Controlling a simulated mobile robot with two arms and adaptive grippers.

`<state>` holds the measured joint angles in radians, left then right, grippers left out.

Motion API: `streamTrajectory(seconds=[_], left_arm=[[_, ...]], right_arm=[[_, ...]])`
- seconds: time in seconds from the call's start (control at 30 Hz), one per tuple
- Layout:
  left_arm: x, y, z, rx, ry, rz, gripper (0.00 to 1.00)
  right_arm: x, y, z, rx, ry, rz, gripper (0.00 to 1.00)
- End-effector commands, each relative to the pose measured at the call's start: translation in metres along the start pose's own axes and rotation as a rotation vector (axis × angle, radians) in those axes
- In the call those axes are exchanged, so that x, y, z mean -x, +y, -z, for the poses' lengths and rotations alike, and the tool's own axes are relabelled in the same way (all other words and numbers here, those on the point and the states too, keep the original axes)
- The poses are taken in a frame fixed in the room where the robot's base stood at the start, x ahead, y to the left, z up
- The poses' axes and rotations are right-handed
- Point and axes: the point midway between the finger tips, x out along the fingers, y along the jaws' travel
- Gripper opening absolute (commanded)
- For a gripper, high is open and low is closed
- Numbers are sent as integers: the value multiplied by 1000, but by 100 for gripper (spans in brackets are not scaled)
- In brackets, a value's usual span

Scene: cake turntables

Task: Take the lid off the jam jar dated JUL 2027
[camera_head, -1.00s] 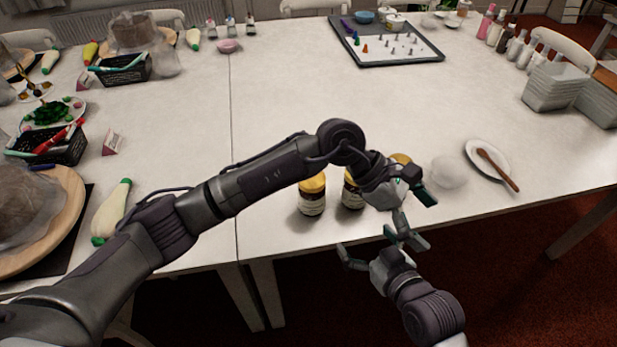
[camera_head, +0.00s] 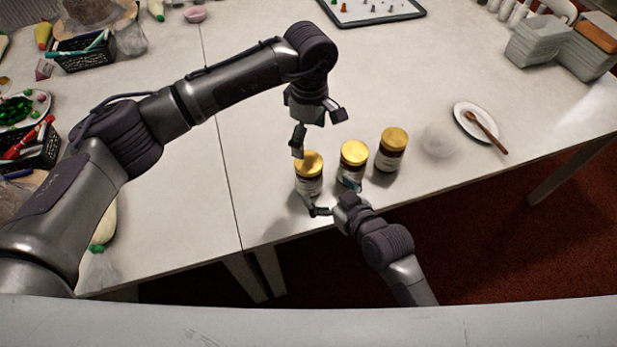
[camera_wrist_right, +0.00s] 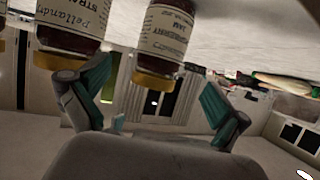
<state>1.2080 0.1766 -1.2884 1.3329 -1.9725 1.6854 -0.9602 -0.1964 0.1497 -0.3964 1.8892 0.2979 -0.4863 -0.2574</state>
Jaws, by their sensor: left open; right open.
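Three jam jars with gold lids stand upright in a row near the table's front edge: a left jar (camera_head: 309,180), a middle jar (camera_head: 353,160) and a right jar (camera_head: 391,153). I cannot read a date on any label. My left gripper (camera_head: 318,130) is open, pointing down above and just behind the left jar. My right gripper (camera_head: 333,198) is open and low in front of the left and middle jars. In the right wrist view, which is upside down, the left jar (camera_wrist_right: 168,38) shows between its open fingers (camera_wrist_right: 148,90); the middle jar (camera_wrist_right: 70,30) is beside it.
A white plate with a wooden spoon (camera_head: 478,123) and a pale round translucent thing (camera_head: 438,140) are right of the jars. Stacked grey containers (camera_head: 537,40) stand at the far right. The table middle (camera_head: 245,160) is clear.

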Motion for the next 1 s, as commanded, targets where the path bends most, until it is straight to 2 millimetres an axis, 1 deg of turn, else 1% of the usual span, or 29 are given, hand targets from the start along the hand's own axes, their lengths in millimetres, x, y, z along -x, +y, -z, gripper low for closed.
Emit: streamTrajectory(seconds=[0.03,0.2,0.4,0.6,0.87,0.9,0.97,1.0], left_arm=[[0,0,0,0,-1,0,91],[0,0,0,0,-2,0,91],[0,0,0,0,-2,0,91],[0,0,-1,0,-2,0,91],[0,0,-1,0,-3,0,91],[0,0,-1,0,-3,0,91],[0,0,-1,0,-3,0,91],[0,0,-1,0,-3,0,91]], right_arm=[[-12,0,2,-1,2,0,100],[-44,0,1,-1,1,-1,100],[-73,0,1,-1,1,-1,100],[-85,0,1,0,1,-1,100],[-86,0,0,0,1,-1,100],[-86,0,0,0,1,-1,97],[-85,0,0,0,0,-1,87],[-85,0,0,0,0,-1,80]])
